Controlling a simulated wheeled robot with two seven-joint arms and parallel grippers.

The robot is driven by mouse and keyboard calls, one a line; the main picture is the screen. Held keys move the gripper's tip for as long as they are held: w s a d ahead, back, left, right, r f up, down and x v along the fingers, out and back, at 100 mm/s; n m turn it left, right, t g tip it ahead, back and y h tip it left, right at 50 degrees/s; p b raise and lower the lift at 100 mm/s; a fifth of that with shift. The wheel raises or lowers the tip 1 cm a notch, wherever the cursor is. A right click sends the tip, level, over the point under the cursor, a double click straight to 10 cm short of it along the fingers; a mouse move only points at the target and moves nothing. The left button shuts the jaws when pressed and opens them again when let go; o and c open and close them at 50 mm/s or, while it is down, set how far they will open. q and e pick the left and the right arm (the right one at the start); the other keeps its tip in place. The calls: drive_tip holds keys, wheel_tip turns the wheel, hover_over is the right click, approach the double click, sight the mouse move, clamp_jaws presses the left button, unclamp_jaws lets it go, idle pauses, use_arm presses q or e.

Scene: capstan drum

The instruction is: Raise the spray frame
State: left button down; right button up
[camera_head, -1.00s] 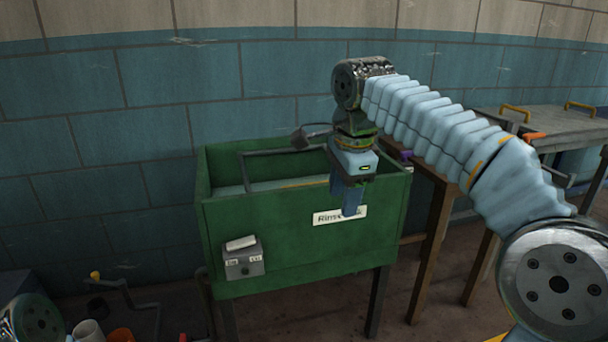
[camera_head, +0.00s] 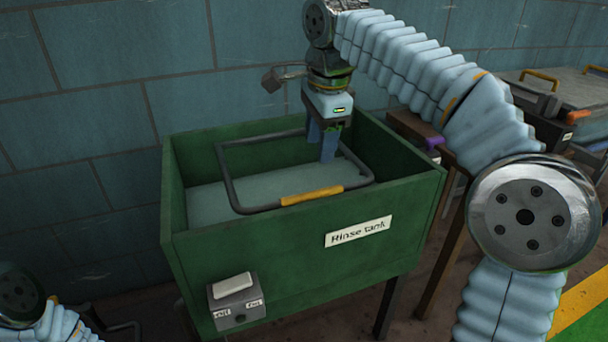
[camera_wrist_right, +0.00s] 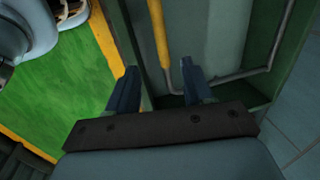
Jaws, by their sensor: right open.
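The spray frame is a grey tube loop (camera_head: 229,178) with a yellow grip (camera_head: 312,195) on its near bar. It sits tilted at the top of the green rinse tank (camera_head: 290,255). My right gripper (camera_head: 322,150) is open and points down over the right part of the loop. In the right wrist view, the frame's yellow grip (camera_wrist_right: 160,40) and grey corner lie just beyond the gap between the open fingers (camera_wrist_right: 160,85). I cannot tell whether they touch. Part of my left arm shows at the lower left; its gripper is out of view.
A grey switch box (camera_head: 237,302) with a white rocker is on the tank's front, left of the "Rinse tank" label (camera_head: 358,232). A bench (camera_head: 570,95) with yellow handles stands at the right. A tiled wall is behind the tank.

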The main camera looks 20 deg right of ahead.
sight(313, 193)
drive_tip(key=w+f+b, duration=0.1)
drive_tip(key=f, duration=0.3)
drive_tip(key=w+f+b, duration=0.1)
drive_tip(key=f, duration=0.4)
drive_tip(key=f+b, duration=0.1)
drive_tip(key=f, duration=0.3)
drive_tip(key=shift+w+f, duration=0.25)
drive_tip(key=shift+w, duration=0.15)
drive_tip(key=shift+c, duration=0.3)
clamp_jaws()
